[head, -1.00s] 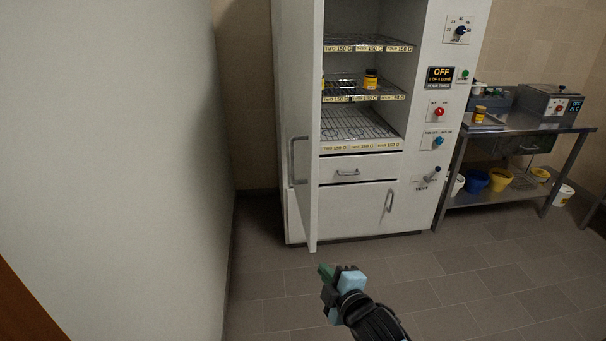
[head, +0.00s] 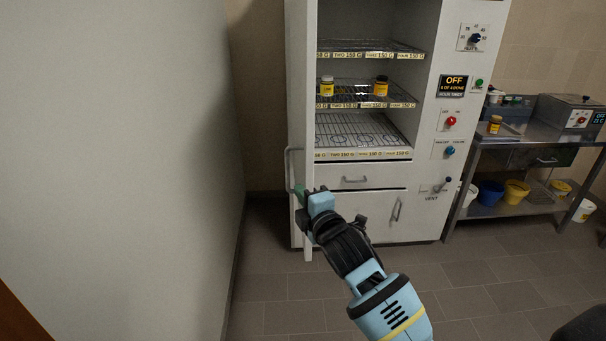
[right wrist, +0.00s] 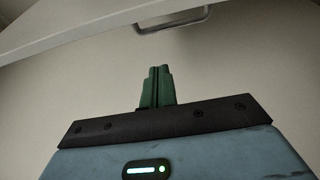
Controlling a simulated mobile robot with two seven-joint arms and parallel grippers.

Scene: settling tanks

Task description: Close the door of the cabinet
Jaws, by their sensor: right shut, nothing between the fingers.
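The cabinet (head: 430,200) is tall and white. Its door (head: 300,110) stands open at the left and shows nearly edge-on in the head view. A grey bar handle (head: 288,165) is on the door's left side; a grey bar handle also shows at the top of the right wrist view (right wrist: 172,25). My right gripper (head: 299,191) is shut and empty, its green fingertips at the door near the handle's lower end. The shut fingers (right wrist: 157,86) point toward the handle in the wrist view, with a gap visible. Contact with the door is unclear. My left gripper is not in view.
A large pale wall (head: 110,150) fills the left. Wire shelves hold small jars, one at the right (head: 381,86). A drawer (head: 350,178) is below them. A steel table (head: 545,133) with equipment stands at the right. The tiled floor (head: 275,290) in front is clear.

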